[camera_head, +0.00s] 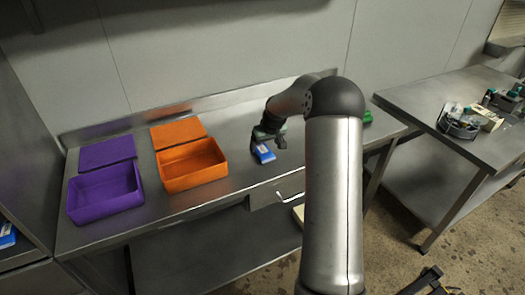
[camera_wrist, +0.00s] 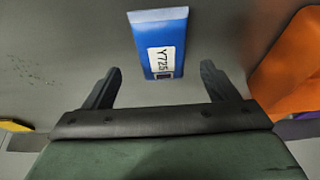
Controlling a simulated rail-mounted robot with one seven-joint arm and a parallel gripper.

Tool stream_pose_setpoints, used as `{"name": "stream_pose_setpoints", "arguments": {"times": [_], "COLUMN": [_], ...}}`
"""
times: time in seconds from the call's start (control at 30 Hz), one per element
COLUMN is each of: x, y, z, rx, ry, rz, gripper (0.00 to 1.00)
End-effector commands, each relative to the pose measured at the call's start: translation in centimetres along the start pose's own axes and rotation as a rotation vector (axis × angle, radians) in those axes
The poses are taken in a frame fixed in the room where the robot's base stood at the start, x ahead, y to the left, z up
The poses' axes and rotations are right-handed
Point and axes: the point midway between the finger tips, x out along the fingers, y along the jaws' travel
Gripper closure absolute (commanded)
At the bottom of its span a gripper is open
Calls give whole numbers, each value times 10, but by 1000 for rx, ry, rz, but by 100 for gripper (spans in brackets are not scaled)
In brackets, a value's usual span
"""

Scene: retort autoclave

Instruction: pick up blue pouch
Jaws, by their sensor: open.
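The blue pouch (camera_head: 264,153) lies on the steel table, right of the orange box. In the wrist view the blue pouch (camera_wrist: 160,42) has a white label reading Y725 and a pale top edge. My gripper (camera_head: 268,138) is over the table just beside and above the pouch, partly hidden by my arm. In the wrist view my gripper (camera_wrist: 164,82) is open, its two dark fingers apart. The pouch's lower end lies between the fingertips and most of it extends beyond them. Nothing is held.
An open orange box (camera_head: 192,182) and an open purple box (camera_head: 105,211) stand to the left, lids behind them. A green object (camera_head: 367,117) sits at the table's right end. A second table (camera_head: 470,150) on the right holds assorted items. Another blue item (camera_head: 6,236) is at far left.

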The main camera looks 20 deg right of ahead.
Motion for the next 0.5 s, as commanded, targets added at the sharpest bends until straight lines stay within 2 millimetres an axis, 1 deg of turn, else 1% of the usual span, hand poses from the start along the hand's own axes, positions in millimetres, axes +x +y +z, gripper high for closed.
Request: {"name": "stream_pose_setpoints", "arguments": {"times": [0.1, 0.2, 0.33, 0.5], "x": [18, 31, 38, 38], "y": [-4, -3, -3, -3], "z": [3, 2, 2, 3], "rx": [1, 1, 0, 1], "ry": [-5, -2, -1, -1], "rz": [-3, -2, -1, -1], "gripper": [20, 20, 20, 20]}}
